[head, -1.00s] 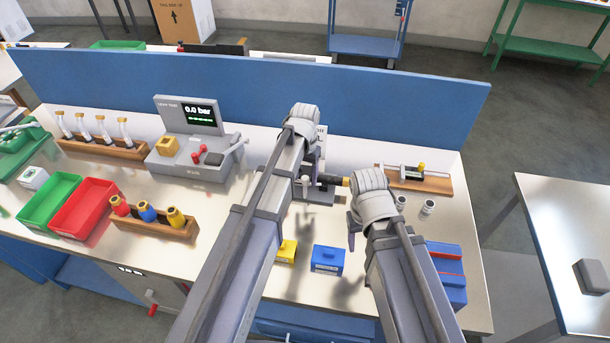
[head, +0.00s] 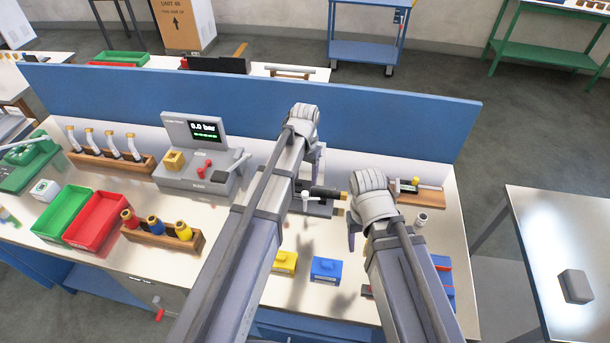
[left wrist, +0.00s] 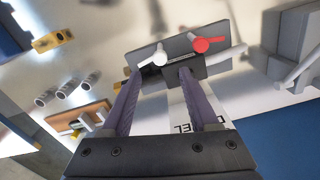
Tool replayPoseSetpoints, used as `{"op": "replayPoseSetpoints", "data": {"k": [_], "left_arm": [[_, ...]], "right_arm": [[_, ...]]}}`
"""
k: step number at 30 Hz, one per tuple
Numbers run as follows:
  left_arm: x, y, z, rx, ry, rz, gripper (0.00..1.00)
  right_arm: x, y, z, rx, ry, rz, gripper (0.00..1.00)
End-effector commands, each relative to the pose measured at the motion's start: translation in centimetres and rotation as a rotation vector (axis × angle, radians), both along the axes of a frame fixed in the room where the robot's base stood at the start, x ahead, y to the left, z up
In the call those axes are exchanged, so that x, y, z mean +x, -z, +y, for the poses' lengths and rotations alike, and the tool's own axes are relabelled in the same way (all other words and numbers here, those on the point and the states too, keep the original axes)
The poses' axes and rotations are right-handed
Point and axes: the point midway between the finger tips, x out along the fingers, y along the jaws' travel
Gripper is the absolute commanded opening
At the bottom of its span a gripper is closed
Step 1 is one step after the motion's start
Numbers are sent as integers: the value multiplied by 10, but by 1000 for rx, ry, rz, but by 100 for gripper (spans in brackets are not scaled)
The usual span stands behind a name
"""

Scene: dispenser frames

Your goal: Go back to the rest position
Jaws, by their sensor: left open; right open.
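My left arm reaches over the middle of the bench (head: 262,250). Its left gripper (left wrist: 168,80) shows in the left wrist view with two fingers apart and nothing between them. Behind them in that view is a grey fixture (left wrist: 200,42) with a white lever and a red lever; I cannot tell whether the fingers touch it. In the head view the left fingers are mostly hidden by the arm. My right gripper (head: 353,230) points down over the right part of the bench, partly hidden by its wrist, with nothing seen held.
A leak-test unit (head: 200,165), red bin (head: 97,222), green bin (head: 62,212) and bottle racks are at left. A yellow box (head: 285,262) and blue box (head: 327,269) lie near the arms. A blue panel (head: 240,105) backs the bench; a side table (head: 560,230) stands right.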

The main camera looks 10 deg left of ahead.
Motion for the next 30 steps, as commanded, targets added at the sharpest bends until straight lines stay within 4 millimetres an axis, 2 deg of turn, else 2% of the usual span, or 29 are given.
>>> {"op": "replayPoseSetpoints", "data": {"k": [11,14,18,21,24,27,30], "left_arm": [[-3,-1,-1,1,2,1,60],[-29,13,-14,11,14,6,60],[-96,44,-41,43,49,17,60],[-140,61,-54,70,70,24,60],[-173,73,-62,89,85,27,60],[-191,78,-65,103,94,29,60],[-197,79,-67,108,95,30,60]], "right_arm": [[0,-1,0,0,1,0,60],[0,13,0,0,0,0,60],[0,44,0,-1,-2,0,60],[0,62,0,-1,-4,0,60],[0,74,0,-1,-6,0,60],[0,79,0,-2,-7,0,60],[0,80,0,-2,-7,0,60]]}}
